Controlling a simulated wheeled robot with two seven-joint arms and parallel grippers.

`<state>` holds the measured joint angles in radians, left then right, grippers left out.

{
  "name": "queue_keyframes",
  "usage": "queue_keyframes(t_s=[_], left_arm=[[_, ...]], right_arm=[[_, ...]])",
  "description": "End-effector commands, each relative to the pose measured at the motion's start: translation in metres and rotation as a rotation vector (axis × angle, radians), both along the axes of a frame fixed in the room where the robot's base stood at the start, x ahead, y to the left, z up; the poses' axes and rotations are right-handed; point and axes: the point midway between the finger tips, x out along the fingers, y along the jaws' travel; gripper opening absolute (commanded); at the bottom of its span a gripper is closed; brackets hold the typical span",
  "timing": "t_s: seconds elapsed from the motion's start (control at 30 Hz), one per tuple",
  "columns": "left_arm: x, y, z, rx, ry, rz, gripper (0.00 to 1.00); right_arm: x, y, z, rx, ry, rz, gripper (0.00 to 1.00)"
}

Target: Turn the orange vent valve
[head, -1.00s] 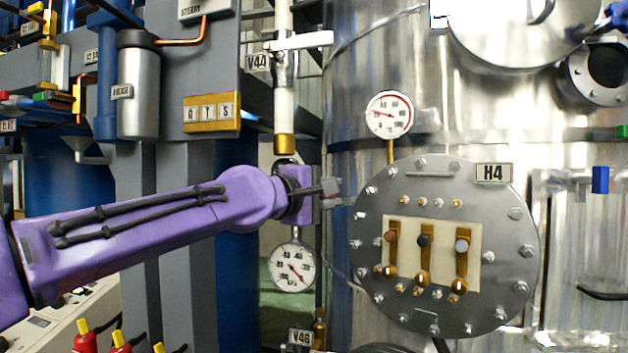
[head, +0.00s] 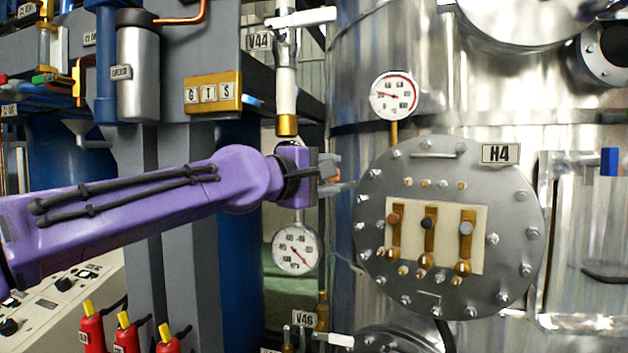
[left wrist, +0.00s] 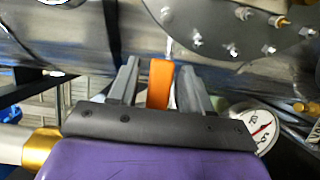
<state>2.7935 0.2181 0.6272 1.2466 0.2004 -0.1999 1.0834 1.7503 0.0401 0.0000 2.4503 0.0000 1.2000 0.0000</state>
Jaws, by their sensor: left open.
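The orange vent valve shows as an orange handle (left wrist: 160,83) in the left wrist view, standing between the two grey fingers of my left gripper (left wrist: 156,84). The fingers are apart, one on each side of the handle, with a visible gap on the right. In the head view my left gripper (head: 332,174) is left of the round H4 plate, with a bit of orange (head: 328,189) showing at its fingers. The valve's body is mostly hidden there by my purple wrist. My right gripper is not in view.
The bolted H4 plate (head: 375,235) with its brass terminals is just right of the gripper. A dial gauge (head: 295,249) hangs below my wrist, and a white pipe with a brass end (head: 287,122) is above it. Another gauge (head: 394,95) is at upper right.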

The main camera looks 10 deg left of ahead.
Motion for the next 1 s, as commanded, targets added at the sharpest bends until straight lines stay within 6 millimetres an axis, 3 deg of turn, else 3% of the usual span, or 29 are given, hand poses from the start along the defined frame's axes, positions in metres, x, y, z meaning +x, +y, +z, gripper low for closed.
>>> queue_keyframes(t_s=[0.13,0.27,0.4,0.6,1.0], left_arm=[[-0.033,0.023,-0.007,-0.001,-0.005,0.001,0.49],[-0.053,0.037,-0.005,-0.002,-0.002,0.000,0.49],[-0.065,0.041,-0.009,0.002,0.001,-0.015,0.49],[-0.073,0.050,-0.004,0.001,0.000,-0.002,0.49],[-0.074,0.051,-0.001,0.001,0.001,0.001,0.49]], right_arm=[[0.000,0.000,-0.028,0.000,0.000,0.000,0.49],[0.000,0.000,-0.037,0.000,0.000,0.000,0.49],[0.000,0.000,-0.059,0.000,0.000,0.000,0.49],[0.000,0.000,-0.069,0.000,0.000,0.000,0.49],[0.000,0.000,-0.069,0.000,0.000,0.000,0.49]])
